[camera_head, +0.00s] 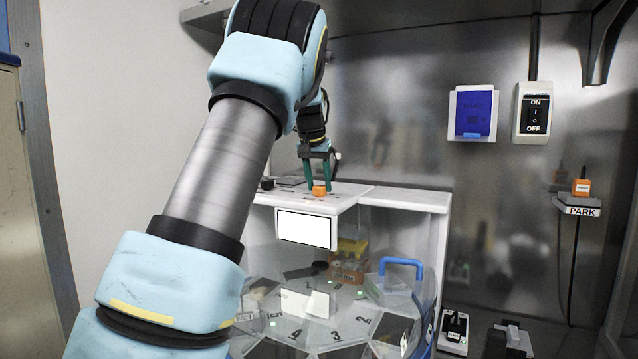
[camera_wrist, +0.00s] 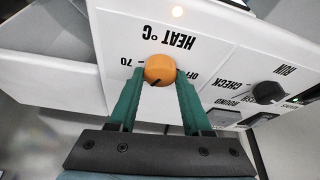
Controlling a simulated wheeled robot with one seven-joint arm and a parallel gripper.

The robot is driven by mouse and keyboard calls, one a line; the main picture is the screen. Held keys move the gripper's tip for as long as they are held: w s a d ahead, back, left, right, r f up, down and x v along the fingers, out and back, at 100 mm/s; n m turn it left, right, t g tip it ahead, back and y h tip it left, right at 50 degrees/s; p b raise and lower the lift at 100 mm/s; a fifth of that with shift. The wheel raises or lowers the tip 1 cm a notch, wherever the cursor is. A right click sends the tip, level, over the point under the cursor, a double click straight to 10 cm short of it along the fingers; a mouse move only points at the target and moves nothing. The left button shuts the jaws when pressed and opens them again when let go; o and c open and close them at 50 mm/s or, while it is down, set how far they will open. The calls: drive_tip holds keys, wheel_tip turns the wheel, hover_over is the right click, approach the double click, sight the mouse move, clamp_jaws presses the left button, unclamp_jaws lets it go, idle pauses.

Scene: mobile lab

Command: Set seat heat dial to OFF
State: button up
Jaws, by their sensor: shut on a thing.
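The seat heat dial is a round orange knob (camera_wrist: 160,69) on a white panel (camera_wrist: 112,30). Upside down in the wrist view, the panel reads HEAT °C, with 70 to the knob's left and a partly hidden OFF to its right. A short dark line on the knob lies toward its lower left, pointing at neither label. My gripper (camera_wrist: 160,76) has its green fingers shut on the knob, one on each side. In the head view the knob (camera_head: 319,191) sits on the white top, between my fingertips (camera_head: 319,184).
Below the top is a clear carousel (camera_head: 318,336) with numbered sections. A blue-handled box (camera_head: 401,266) is near it. An ON/OFF switch (camera_head: 535,112) is on the wall.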

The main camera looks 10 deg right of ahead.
clamp_jaws()
drive_tip(key=shift+d+r+n, duration=0.1)
drive_tip(key=shift+n, duration=0.2)
drive_tip(key=n+y+p, duration=0.1)
drive_tip(key=n+p, duration=0.1)
drive_tip(key=n, duration=0.1)
drive_tip(key=shift+d+r+t+p, duration=0.1)
drive_tip(key=shift+r+t+p, duration=0.05)
drive_tip(key=shift+t+p, duration=0.25)
drive_tip(key=n+y+p, duration=0.1)
drive_tip(key=n, duration=0.2)
drive_tip(key=n+y+p, duration=0.1)
drive_tip(key=n+p, duration=0.1)
drive_tip(key=n, duration=0.1)
drive_tip(key=shift+d+y+p, duration=0.1)
drive_tip(key=shift+y+p, duration=0.2)
drive_tip(key=n+y+p, duration=0.1)
drive_tip(key=n, duration=0.1)
drive_tip(key=n+g+p, duration=0.1)
drive_tip(key=n, duration=0.2)
drive_tip(key=shift+w+y, duration=0.15)
drive_tip(key=shift+y, duration=0.25)
drive_tip(key=n+g, duration=0.1)
drive_tip(key=n, duration=0.1)
drive_tip(key=n+g+y, duration=0.1)
drive_tip(key=n, duration=0.2)
drive_tip(key=shift+d+f, duration=0.1)
drive_tip(key=shift+f, duration=0.1)
drive_tip(key=shift+n, duration=0.3)
